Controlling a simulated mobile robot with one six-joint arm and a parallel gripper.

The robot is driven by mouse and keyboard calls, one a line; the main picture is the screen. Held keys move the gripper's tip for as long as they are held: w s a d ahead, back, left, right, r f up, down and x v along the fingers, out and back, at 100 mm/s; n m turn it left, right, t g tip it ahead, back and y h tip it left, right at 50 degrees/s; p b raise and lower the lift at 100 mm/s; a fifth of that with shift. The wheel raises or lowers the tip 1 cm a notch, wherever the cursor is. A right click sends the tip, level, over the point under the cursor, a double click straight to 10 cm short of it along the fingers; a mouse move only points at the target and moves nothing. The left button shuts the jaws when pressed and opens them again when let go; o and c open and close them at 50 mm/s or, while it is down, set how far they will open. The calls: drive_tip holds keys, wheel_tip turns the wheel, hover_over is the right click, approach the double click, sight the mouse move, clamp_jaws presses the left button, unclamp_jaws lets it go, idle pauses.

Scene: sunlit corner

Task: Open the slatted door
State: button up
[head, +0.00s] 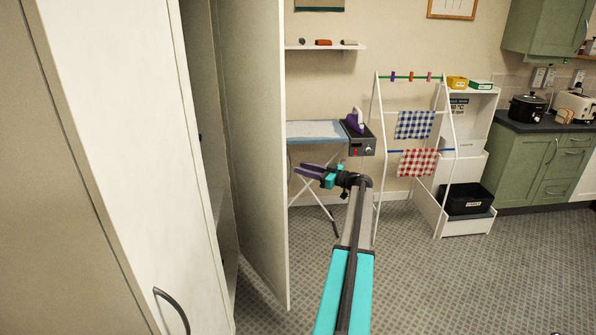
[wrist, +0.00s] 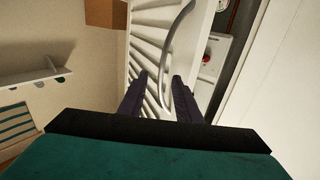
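The slatted door (wrist: 146,45) is white and fills the middle of the wrist view, with a curved grey handle (wrist: 171,40) near its right edge. It stands ajar, since the cupboard's inside shows past that edge. In the head view a tall plain white panel (head: 250,130) stands swung out from the cupboard; it looks like this door from its inner side, with no slats showing. My gripper (head: 304,172) is just right of the panel's edge. In the wrist view its dark fingers (wrist: 160,77) are apart, with the handle's lower part between them. Contact cannot be told.
A cupboard front (head: 135,150) with its own handle (head: 172,308) stands close on the left. A white box with a red knob (wrist: 208,60) is inside the cupboard. An ironing board (head: 315,132) and a drying rack (head: 377,160) stand behind my gripper. Floor at right is clear.

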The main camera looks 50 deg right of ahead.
drive_tip(key=s+d+b, duration=0.1)
drive_tip(key=s+b, duration=0.1)
drive_tip(key=s, duration=0.6)
drive_tip(key=shift+s+d, duration=0.15)
drive_tip(key=shift+s, duration=0.2)
